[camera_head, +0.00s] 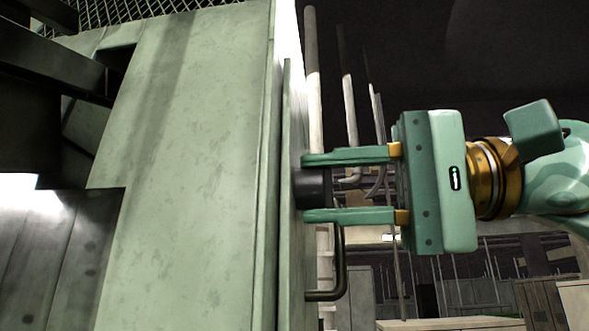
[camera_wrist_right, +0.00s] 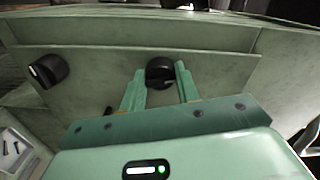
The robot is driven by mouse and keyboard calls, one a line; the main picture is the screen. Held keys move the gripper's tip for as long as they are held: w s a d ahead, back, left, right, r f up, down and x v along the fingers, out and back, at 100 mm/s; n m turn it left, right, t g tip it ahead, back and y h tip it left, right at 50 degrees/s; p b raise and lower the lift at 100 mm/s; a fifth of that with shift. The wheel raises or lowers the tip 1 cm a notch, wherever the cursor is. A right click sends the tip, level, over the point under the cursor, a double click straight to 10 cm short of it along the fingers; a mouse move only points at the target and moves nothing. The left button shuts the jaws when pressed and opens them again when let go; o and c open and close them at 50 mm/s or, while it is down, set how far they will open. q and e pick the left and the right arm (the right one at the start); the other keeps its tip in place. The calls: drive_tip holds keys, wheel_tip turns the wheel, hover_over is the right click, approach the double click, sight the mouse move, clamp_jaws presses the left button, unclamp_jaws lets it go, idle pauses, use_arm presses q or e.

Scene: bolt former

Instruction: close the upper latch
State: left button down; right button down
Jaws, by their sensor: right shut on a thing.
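The upper latch is a black round knob (camera_head: 312,188) on the edge of a pale green panel door (camera_head: 292,120). My right gripper (camera_head: 305,188) comes in from the right, with one finger above the knob and one below, and is shut on it. In the right wrist view the same knob (camera_wrist_right: 160,72) sits between the two green fingertips (camera_wrist_right: 160,78). A second black knob (camera_wrist_right: 48,70) with a white mark is at the left of that view, apart from the gripper. The held knob's turn is hard to read. My left gripper is out of view.
A dark bar handle (camera_head: 338,270) sticks out of the panel below the gripper. The green machine housing (camera_head: 190,150) fills the left side, with dark beams (camera_head: 50,60) beyond. A light tray (camera_wrist_right: 18,150) with small dark items shows lower left in the wrist view.

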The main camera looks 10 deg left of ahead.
drive_tip(key=n+p, duration=0.3)
drive_tip(key=n, duration=0.4)
drive_tip(key=shift+n, duration=0.4)
drive_tip(key=c, duration=0.8)
unclamp_jaws()
drive_tip(key=shift+w, duration=0.1)
drive_tip(key=shift+c, duration=0.2)
drive_tip(key=d, duration=0.8)
drive_tip(key=shift+p, duration=0.3)
drive_tip(key=shift+a+f, duration=0.1)
